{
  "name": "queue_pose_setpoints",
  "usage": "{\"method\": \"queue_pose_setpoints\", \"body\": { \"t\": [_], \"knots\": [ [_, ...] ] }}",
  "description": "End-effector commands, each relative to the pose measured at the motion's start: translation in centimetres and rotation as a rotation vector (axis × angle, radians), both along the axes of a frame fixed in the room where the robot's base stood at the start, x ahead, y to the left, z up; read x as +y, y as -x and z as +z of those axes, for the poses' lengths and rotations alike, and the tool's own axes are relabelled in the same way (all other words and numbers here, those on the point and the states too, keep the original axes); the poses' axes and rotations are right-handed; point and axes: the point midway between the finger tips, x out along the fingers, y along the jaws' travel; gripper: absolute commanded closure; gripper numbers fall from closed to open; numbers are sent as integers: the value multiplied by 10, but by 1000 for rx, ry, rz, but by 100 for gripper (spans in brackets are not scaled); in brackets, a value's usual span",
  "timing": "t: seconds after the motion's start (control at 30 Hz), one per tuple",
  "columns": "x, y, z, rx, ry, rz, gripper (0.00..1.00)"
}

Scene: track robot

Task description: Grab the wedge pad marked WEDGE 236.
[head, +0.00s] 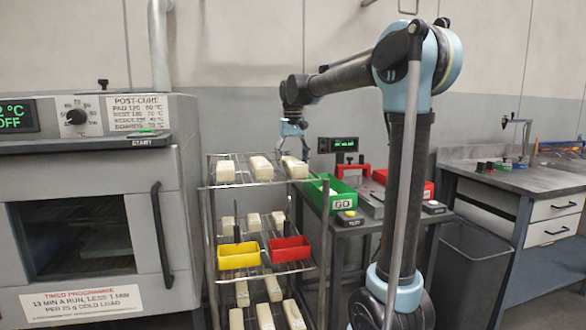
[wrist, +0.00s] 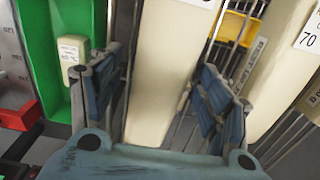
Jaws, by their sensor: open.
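My gripper (head: 293,143) is open, low over the right-hand cream pad (head: 295,167) on the rack's top shelf. In the wrist view my gripper (wrist: 162,95) has one blue finger on each side of a long cream pad (wrist: 168,60). Contact between fingers and pad cannot be made out. A white label shows at that pad's far end, cut off by the frame edge, so its marking is unreadable. Another pad (wrist: 290,60), to the right, has a label ending in 70. No label reading WEDGE 236 can be read in either view.
The wire rack (head: 210,188) holds several more pads, plus a yellow bin (head: 238,255) and a red bin (head: 290,249) lower down. A green bin (head: 318,192) stands close to the right of my gripper; a small pad (wrist: 72,50) is inside it. An oven (head: 90,200) stands left.

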Motion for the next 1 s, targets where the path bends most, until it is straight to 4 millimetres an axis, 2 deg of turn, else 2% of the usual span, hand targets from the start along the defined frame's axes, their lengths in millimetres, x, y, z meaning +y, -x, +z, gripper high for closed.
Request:
{"method": "queue_pose_setpoints", "body": {
  "t": [0.27, 0.4, 0.5, 0.83, 1.0],
  "knots": [
    [0, 0, -3, 0, 0, 0, 30],
    [0, 0, -3, 0, 0, 0, 62],
    [0, 0, -3, 0, 0, 0, 79],
    [0, 0, 0, 0, 0, 0, 79],
    [0, 0, 17, 0, 0, 0, 79]
  ]
}}
